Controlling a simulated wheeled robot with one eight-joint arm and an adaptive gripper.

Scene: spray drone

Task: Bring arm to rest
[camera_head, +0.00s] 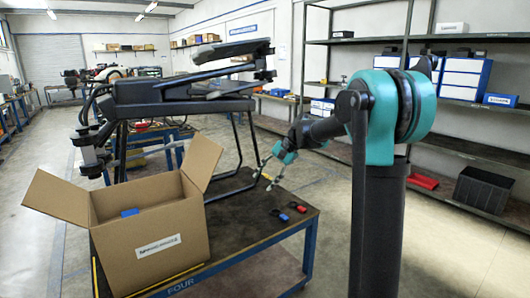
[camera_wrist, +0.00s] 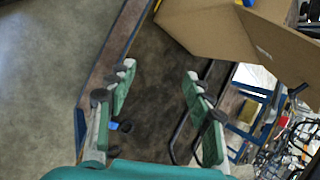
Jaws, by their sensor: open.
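My teal arm reaches over the work table (camera_head: 225,245) from the right in the head view. My gripper (camera_head: 266,181) is open and empty above the table, to the right of the box. A large black spray drone (camera_head: 160,95) on leg-like landing frames stands behind the open cardboard box (camera_head: 155,235). The box also shows at the top of the wrist view (camera_wrist: 205,28).
A blue-and-black item (camera_head: 280,214) and a red-and-black item (camera_head: 298,206) lie near the table's right edge. A blue item (camera_head: 130,212) shows in the box. Shelves with white-and-blue boxes (camera_head: 465,78) stand at the right. Open floor (camera_head: 445,245) lies right of the table.

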